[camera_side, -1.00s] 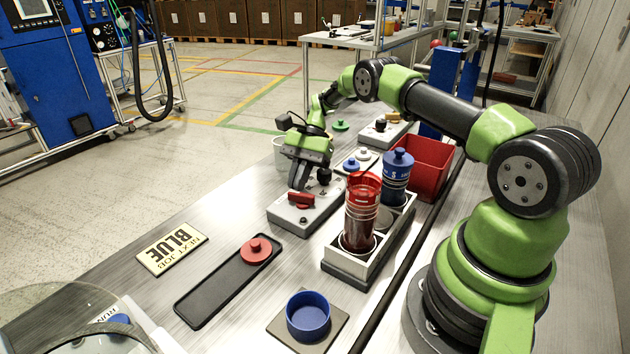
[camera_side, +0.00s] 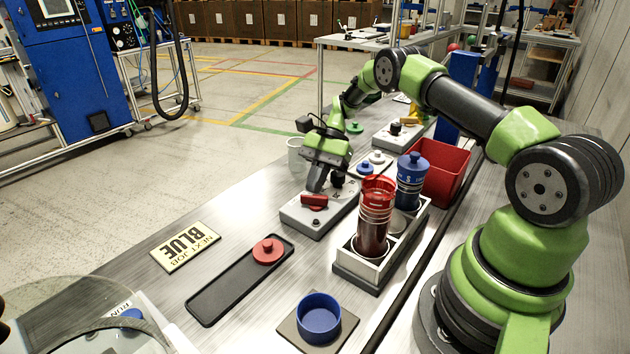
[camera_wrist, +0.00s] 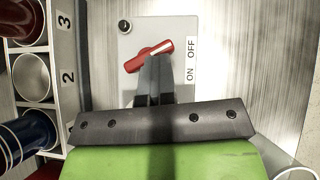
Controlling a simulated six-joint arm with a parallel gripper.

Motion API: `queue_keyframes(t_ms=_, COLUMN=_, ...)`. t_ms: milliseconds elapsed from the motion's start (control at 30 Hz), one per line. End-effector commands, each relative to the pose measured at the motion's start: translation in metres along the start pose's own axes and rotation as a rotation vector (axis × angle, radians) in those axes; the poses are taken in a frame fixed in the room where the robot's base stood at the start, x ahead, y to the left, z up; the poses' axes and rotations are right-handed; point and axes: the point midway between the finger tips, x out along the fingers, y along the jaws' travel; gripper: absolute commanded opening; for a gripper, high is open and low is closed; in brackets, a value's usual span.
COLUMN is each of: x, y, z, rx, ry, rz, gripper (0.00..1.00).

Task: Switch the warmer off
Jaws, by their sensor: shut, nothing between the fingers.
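The warmer is a grey box (camera_side: 300,222) with a red rotary switch (camera_side: 314,200) on top. In the wrist view the switch (camera_wrist: 149,57) lies slanted, and its white-marked end points up and right, towards the word OFF on the ON/OFF label (camera_wrist: 191,60). My gripper (camera_side: 314,189) is shut and empty, pointing down at the switch. In the wrist view its fingertips (camera_wrist: 153,62) are at the lower side of the switch's middle and hide part of the plate. I cannot tell whether they touch the switch.
A white rack (camera_side: 365,268) with red cups (camera_side: 374,215) and a blue lidded stack (camera_side: 411,180) stands right of the warmer. A black tray (camera_side: 225,293) with a red lid (camera_side: 267,251) lies in front. A red bin (camera_side: 445,170) is behind the rack.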

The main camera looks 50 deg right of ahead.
Motion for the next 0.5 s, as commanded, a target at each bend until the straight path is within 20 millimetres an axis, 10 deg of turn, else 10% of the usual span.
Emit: queue_keyframes(t_ms=500, x=-0.058, y=0.001, z=-0.001, rx=0.001, ry=-0.002, rz=0.006, gripper=0.00)
